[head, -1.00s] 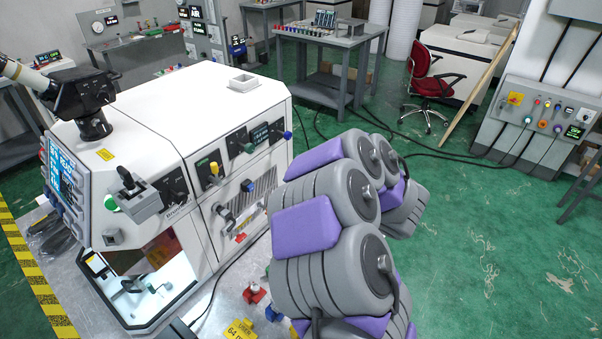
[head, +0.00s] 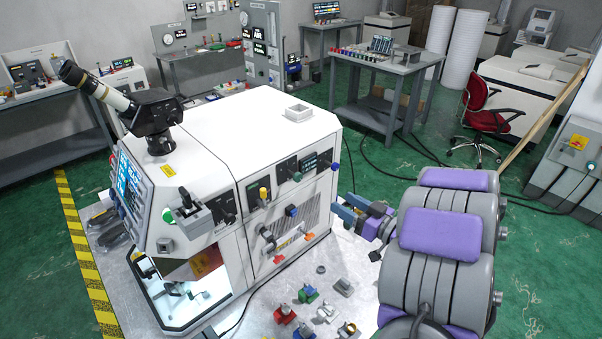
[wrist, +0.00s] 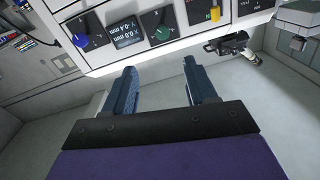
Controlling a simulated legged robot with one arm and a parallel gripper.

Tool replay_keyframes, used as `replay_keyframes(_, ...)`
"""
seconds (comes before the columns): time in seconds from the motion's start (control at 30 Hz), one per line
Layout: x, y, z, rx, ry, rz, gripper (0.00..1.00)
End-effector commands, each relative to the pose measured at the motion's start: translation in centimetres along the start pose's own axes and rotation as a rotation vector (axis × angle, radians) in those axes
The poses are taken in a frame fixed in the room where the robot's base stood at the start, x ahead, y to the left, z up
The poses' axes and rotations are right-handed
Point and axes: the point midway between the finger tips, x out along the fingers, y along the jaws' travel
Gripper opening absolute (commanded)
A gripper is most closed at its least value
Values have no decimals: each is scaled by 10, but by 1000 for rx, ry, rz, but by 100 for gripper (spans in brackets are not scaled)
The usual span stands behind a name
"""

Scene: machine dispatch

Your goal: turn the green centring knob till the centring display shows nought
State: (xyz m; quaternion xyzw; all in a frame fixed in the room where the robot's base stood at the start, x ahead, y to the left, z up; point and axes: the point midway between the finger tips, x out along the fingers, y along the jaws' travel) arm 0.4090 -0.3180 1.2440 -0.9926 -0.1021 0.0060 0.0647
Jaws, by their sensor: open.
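The green centring knob (wrist: 160,34) is on a dark plate on the machine's front panel, beyond my fingertips in the wrist view. It is small in the head view (head: 297,176). The centring display (wrist: 126,32) is just left of the knob in the wrist view. It seems to show two mm lines, one near 0.0 and one near 0.4, but the digits are small and slanted. My gripper (wrist: 160,67) is open and empty, with its two blue fingers apart and short of the panel. In the head view my gripper (head: 346,208) is right of the machine's front face.
A blue knob (wrist: 81,40) is left of the display, and a yellow knob (wrist: 214,13) is to the right. A lever-like dark fitting (wrist: 232,43) sticks out at the right.

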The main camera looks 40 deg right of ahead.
Motion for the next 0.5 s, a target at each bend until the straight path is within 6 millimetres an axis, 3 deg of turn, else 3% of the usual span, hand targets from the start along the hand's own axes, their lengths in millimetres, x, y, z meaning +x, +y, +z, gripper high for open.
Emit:
replay_keyframes(0.17,16,-3,1,2,-1,-4,56)
replay_keyframes(0.5,70,-1,1,1,1,-5,56)
